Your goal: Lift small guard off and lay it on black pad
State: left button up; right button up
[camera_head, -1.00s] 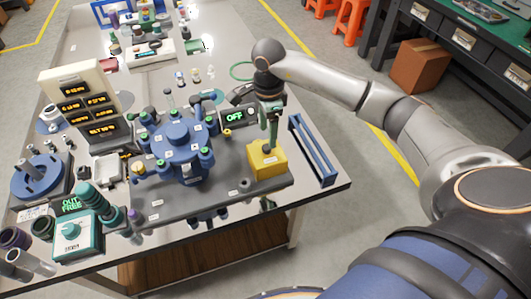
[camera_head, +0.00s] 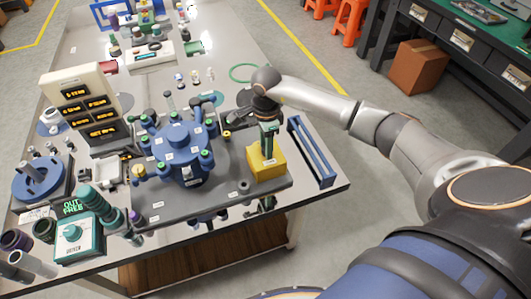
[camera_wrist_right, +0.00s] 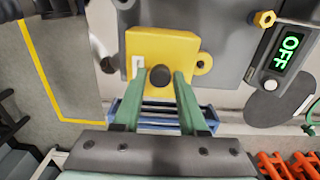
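The small guard is a yellow block (camera_head: 266,165) standing at the right end of the dark grey base plate; it also shows in the right wrist view (camera_wrist_right: 187,48) with a black knob (camera_wrist_right: 160,76) on its top. My right gripper (camera_head: 268,150) points down at the guard from above. In the right wrist view its green fingers (camera_wrist_right: 160,82) stand on either side of the knob, with small gaps beside it. The dark pad (camera_wrist_right: 262,108) is a flat rounded shape behind the guard, partly hidden by my wrist in the head view. My left gripper is not in view.
A blue rack (camera_head: 312,155) lies just right of the guard. A blue round fixture (camera_head: 180,150) with several capped posts stands to its left. A display reading OFF (camera_wrist_right: 288,52) sits near the guard. A green ring (camera_head: 243,73) lies farther back.

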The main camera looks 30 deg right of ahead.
grip_shut()
dwell(0.9)
